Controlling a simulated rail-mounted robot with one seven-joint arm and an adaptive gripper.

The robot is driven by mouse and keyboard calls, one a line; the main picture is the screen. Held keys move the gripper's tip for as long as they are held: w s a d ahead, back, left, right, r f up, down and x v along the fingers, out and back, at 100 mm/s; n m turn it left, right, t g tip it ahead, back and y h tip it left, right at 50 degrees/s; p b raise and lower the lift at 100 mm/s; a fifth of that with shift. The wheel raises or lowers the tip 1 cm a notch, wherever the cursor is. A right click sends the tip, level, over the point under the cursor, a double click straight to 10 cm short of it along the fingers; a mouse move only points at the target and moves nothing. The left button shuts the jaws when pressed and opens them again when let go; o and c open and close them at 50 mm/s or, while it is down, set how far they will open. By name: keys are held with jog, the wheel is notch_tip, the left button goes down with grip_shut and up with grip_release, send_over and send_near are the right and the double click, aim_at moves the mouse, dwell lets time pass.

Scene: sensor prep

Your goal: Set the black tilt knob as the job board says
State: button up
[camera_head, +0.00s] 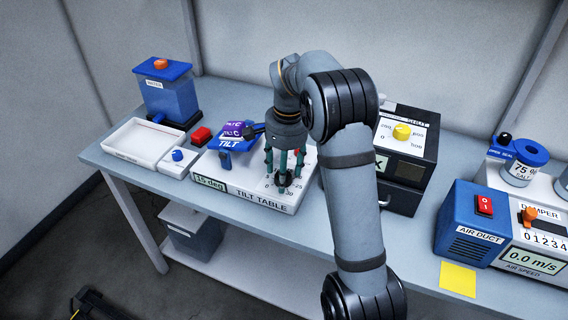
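The tilt table (232,194) is a white box on the bench with a display reading 15 deg. A dial with printed numbers is on its top at the right. The black tilt knob (284,180) is on this dial, partly hidden by my gripper's fingers. My gripper (283,178) points down over the dial, with greenish fingers spread around the knob. I cannot tell whether they touch it. The knob's pointer is not clear. The blue tilt plate (226,143) carries a purple block (236,130). The job board is not recognizable in this view.
The air duct (467,222) and a yellow sheet (458,279) are at the right.

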notch_tip(320, 180, up, 12)
jog(key=shift+s+d+f, duration=0.15)
jog(key=shift+s+d, duration=0.1)
jog(key=shift+d, duration=0.1)
dwell(0.4)
jog(key=f, duration=1.2)
jog(key=shift+w+a, duration=0.2)
jog(key=shift+a, duration=0.15)
